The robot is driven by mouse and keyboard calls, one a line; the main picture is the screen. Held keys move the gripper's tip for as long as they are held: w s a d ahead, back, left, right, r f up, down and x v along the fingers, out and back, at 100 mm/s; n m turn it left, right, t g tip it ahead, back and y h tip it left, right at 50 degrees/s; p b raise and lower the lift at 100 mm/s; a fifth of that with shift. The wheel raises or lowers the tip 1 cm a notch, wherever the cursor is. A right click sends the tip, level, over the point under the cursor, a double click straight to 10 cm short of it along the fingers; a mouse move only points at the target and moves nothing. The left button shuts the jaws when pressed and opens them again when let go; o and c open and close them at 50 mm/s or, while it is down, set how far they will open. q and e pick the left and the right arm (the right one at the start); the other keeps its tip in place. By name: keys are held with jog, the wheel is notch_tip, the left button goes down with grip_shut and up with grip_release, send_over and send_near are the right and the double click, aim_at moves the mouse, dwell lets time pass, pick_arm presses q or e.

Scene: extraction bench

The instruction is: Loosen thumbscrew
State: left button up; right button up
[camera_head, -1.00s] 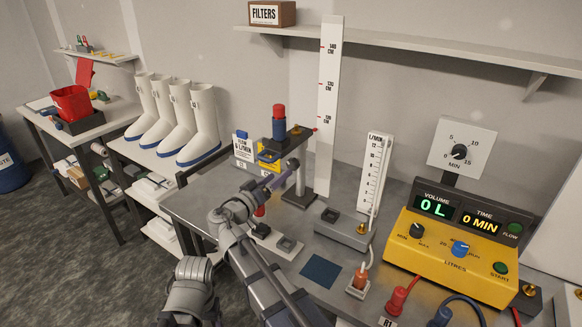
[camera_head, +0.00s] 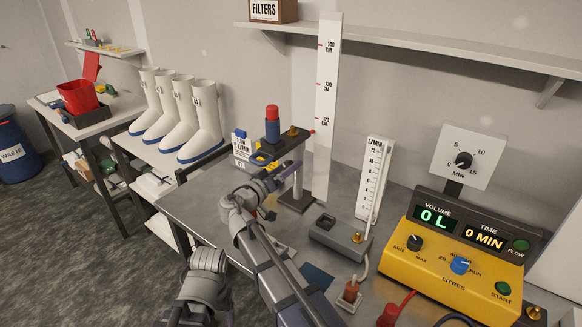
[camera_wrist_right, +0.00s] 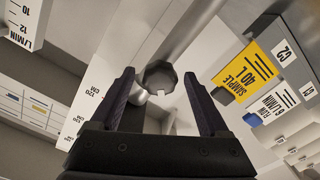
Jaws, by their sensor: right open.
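A dark, lobed thumbscrew knob (camera_wrist_right: 161,76) sits on a pale metal shaft in the right wrist view. It is between the fingertips of my right gripper (camera_wrist_right: 158,88), which is open with a gap on both sides. In the head view, my right gripper (camera_head: 284,176) is beside the metal post of the stand (camera_head: 298,184), below its dark arm (camera_head: 290,147). That arm carries a red-topped blue cylinder (camera_head: 272,122). The thumbscrew cannot be made out in the head view. My left gripper is not in view.
A tall white scale (camera_head: 326,100) stands just behind the post. A flowmeter (camera_head: 374,178) and a yellow control box (camera_head: 450,262) are to the right. A yellow sample label (camera_wrist_right: 246,70) is near the right finger. White boots (camera_head: 205,120) stand farther left.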

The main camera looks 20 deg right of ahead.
jog(key=c, duration=0.3)
grip_shut()
jog(key=shift+n, duration=0.4)
jog(key=n, duration=0.5)
jog(key=shift+f+n, duration=0.1)
jog(key=shift+n, duration=0.6)
